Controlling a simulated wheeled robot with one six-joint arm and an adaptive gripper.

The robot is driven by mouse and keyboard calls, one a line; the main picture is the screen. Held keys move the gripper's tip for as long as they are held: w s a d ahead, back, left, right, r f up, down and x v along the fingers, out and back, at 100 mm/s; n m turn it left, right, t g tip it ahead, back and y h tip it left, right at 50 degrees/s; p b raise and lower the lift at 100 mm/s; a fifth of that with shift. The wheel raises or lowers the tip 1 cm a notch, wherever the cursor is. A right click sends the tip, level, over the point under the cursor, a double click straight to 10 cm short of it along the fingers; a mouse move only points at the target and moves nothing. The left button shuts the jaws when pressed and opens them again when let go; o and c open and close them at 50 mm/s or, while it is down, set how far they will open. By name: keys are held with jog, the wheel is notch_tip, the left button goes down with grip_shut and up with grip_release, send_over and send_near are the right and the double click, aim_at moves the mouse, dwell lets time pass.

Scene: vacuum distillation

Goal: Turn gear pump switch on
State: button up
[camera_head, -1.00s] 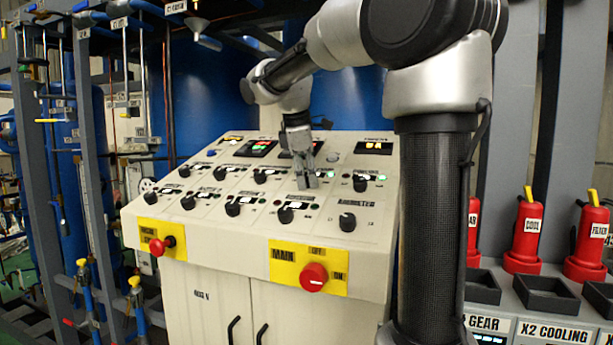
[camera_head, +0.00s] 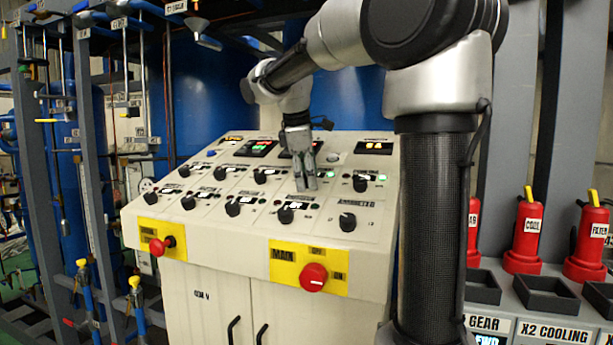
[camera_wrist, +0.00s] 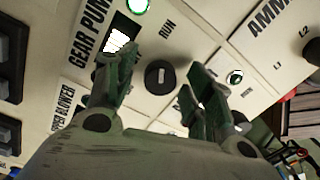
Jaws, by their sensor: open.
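The gear pump switch (camera_wrist: 160,77) is a small black round knob on the cream panel. It shows in the wrist view beside the "GEAR PUM…" label (camera_wrist: 88,35) and the word "RUN". My gripper (camera_wrist: 163,72) is open, with one finger on each side of the knob; whether they touch it cannot be told. A lit green lamp (camera_wrist: 138,5) is above the knob. In the head view my gripper (camera_head: 304,188) points down at the right part of the sloped panel (camera_head: 215,222) and hides the knob.
Several black knobs, such as this one (camera_head: 347,222), surround my gripper on the panel. A red main switch (camera_head: 313,277) and a red knob on a yellow plate (camera_head: 158,247) are on the front. Red extinguisher-like cylinders (camera_head: 526,232) stand at right.

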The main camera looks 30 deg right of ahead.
jog(key=v, duration=1.2)
dwell(0.3)
